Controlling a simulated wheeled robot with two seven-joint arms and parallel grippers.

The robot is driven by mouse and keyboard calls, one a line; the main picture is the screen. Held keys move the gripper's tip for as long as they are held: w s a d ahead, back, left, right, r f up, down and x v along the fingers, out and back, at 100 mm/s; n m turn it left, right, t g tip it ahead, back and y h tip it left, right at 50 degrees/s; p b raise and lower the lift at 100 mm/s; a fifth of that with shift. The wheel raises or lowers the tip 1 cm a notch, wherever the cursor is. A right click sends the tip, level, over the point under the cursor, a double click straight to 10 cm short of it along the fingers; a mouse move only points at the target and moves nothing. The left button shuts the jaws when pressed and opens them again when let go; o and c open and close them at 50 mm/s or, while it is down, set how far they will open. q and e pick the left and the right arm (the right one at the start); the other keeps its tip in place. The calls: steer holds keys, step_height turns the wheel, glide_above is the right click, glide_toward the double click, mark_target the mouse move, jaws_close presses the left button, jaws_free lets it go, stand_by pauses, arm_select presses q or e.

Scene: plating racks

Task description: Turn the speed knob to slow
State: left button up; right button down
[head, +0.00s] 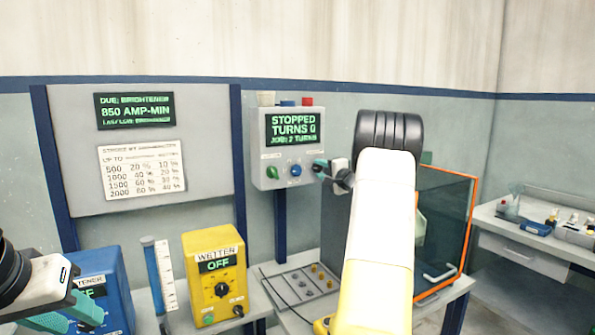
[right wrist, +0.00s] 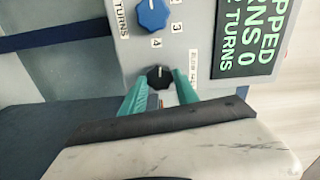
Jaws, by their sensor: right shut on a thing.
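The control box (head: 262,140) hangs on a post and its screen reads STOPPED, TURNS 0, JOB: 2 TURNS. A black knob (right wrist: 159,77) on its face sits between the teal fingertips of my right gripper (right wrist: 160,88) in the right wrist view. The gripper is shut on this knob; a pale pointer mark shows on it, and the small label beside it is hard to read. In the head view my right gripper (head: 322,169) hides the knob. My left gripper (head: 84,309) is low at the left by the blue box; its opening is unclear.
A blue knob (head: 296,170) marked TURNS and a green button (head: 272,172) are left of my right gripper. A yellow WETTER box (head: 213,262) reading OFF and a blue box (head: 98,270) stand below. An orange-edged panel (head: 473,225) stands right of my right arm.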

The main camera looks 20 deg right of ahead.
steer(key=shift+f+n, duration=0.1)
steer(key=shift+n, duration=0.8)
steer(key=c, duration=0.9)
jaws_free()
steer(key=shift+s, duration=0.15)
steer(key=shift+s, duration=0.35)
steer(key=s, duration=0.7)
steer(key=shift+d, duration=0.3)
steer(key=shift+w, duration=0.1)
